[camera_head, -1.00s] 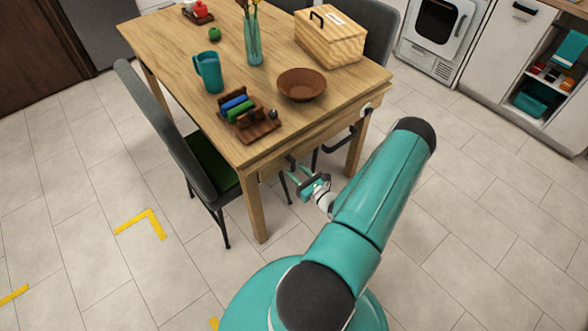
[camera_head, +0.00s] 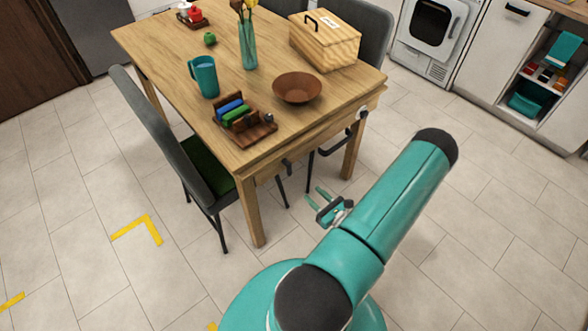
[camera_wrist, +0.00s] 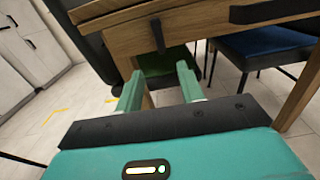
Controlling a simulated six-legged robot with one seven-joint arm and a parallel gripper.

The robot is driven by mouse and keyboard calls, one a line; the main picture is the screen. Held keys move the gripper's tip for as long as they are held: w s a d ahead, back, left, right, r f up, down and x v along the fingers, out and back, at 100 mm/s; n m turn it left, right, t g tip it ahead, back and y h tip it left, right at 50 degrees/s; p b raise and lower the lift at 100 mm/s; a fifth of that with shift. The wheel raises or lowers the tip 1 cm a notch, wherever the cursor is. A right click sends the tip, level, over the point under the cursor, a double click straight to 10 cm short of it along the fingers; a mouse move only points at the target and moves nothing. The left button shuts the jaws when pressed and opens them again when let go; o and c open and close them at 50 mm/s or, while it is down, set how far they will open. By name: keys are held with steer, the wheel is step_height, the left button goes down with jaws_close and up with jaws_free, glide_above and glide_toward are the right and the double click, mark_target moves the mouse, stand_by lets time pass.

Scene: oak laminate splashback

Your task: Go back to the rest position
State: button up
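My gripper (camera_head: 315,197) hangs low in front of the table's near edge, clear of the tabletop, in the head view. In the wrist view my gripper (camera_wrist: 160,85) shows two teal fingers spread apart with nothing between them. The wooden table (camera_head: 165,60) stands just beyond it; its edge and underside (camera_wrist: 120,35) fill the top of the wrist view. My teal arm is folded, with its elbow up to the right.
On the table are a teal mug (camera_head: 205,77), a brown bowl (camera_head: 297,88), a rack (camera_head: 262,130), a vase (camera_head: 248,50), a wooden box (camera_head: 325,42) and a green fruit (camera_head: 209,38). A grey chair (camera_head: 165,135) stands left. Floor (camera_head: 470,240) at right is clear.

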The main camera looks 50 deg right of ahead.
steer(key=w+a+r+n+g+y, duration=0.5)
steer(key=w+a+r+n+y, duration=0.2)
steer(key=a+r+n, duration=0.3)
steer(key=w+a+r+n+g+y, duration=0.5)
steer(key=w+a+r+n+y, duration=0.25)
steer(key=r+n, duration=0.4)
steer(key=s+a+r+n+h, duration=0.3)
steer(key=a+r+n, duration=0.2)
steer(key=r, duration=0.3)
steer(key=s+a+r+n+g+h, duration=0.1)
steer(key=s+a+r+n+h, duration=0.2)
steer(key=a+r+n, duration=0.3)
steer(key=s+a+r+n+g+h, duration=0.1)
steer(key=s+a+r+n+h, duration=0.2)
steer(key=a+r+n, duration=0.3)
steer(key=shift+a+r+h, duration=0.75)
steer(key=shift+a+r, duration=0.15)
steer(key=shift+r, duration=1.15)
